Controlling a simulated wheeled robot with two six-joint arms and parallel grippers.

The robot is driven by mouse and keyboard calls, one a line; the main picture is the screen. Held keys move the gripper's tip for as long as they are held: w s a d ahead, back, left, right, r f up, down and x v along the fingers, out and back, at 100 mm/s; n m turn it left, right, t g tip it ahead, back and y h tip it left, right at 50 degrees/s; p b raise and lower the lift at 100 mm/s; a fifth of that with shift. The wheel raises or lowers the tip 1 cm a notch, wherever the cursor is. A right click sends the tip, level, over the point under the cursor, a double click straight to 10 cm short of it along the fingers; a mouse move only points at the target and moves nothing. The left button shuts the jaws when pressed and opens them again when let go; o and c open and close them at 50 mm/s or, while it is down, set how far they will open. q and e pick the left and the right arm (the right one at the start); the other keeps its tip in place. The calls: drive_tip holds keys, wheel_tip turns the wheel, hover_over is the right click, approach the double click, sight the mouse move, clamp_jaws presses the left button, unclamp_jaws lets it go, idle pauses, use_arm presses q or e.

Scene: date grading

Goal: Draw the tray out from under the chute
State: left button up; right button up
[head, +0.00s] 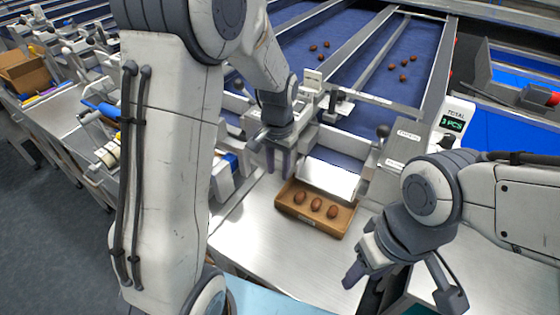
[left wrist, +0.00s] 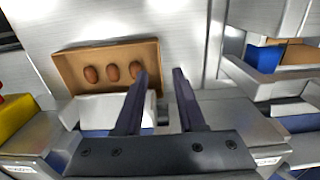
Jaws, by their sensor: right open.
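A shallow brown tray (head: 311,222) with three brown dates (head: 316,204) sits on the metal bench, its back edge close under the white lip of the chute (head: 330,179). My left gripper (head: 268,166) points down by the tray's back left end, beside the chute. In the left wrist view the tray (left wrist: 108,48) lies ahead, and its near end shows between the spread fingers of the left gripper (left wrist: 160,74). Contact cannot be told. My right gripper (head: 402,285) is open and empty, right of the tray and apart from it.
Blue sorting lanes (head: 312,42) with several dates run behind the chute. A counter display (head: 452,121) stands at the right. The metal bench top (head: 277,236) in front of the tray is clear. Further chutes line the left.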

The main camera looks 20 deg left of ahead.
sight(279, 193)
use_arm(q)
drive_tip(key=shift+f, duration=0.15)
wheel_tip(279, 193, down, 10)
drive_tip(key=shift+f+p, duration=0.1)
drive_tip(key=shift+p, duration=0.2)
idle(0.4)
clamp_jaws()
idle(1.4)
